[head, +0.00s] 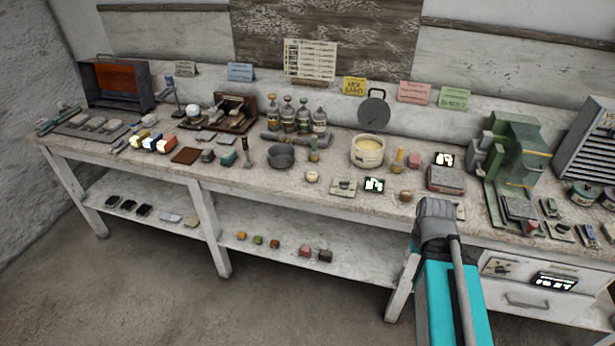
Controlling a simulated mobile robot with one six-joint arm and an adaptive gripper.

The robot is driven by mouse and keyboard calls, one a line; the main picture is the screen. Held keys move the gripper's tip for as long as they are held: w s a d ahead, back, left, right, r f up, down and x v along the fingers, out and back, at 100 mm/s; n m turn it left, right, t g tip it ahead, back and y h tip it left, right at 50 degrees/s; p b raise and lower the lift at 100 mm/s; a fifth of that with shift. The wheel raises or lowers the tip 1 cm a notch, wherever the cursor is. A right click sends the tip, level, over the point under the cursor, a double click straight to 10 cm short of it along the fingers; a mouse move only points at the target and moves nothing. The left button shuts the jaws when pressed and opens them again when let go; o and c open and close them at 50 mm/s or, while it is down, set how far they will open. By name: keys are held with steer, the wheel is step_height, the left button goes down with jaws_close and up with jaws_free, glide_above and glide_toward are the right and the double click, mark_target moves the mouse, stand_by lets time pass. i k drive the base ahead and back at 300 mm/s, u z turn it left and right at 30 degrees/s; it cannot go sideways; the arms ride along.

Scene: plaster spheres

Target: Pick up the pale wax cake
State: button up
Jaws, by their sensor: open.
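A small cream-coloured round piece (312,176), which looks like the pale wax cake, sits on the workbench top (225,182) near the front edge. It stands to the right of a dark grey pot (281,157) and in front of a small bottle. A larger pale tub (367,158) with a yellowish fill stands behind it to the right. No gripper fingers show. Only a grey joint and turquoise link of my arm are in view at the lower right, apart from the cake.
A pale block with a dark top (343,187) and a black-and-white card (375,185) lie right of the cake. A brownish round piece (405,196) is farther right. Bottles (303,117) and a green machine (512,150) stand behind. A lower shelf (300,272) holds small blocks.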

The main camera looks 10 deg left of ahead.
mark_target(313, 176)
steer(key=z, duration=0.05)
steer(key=i, duration=1)
steer(key=u, duration=0.05)
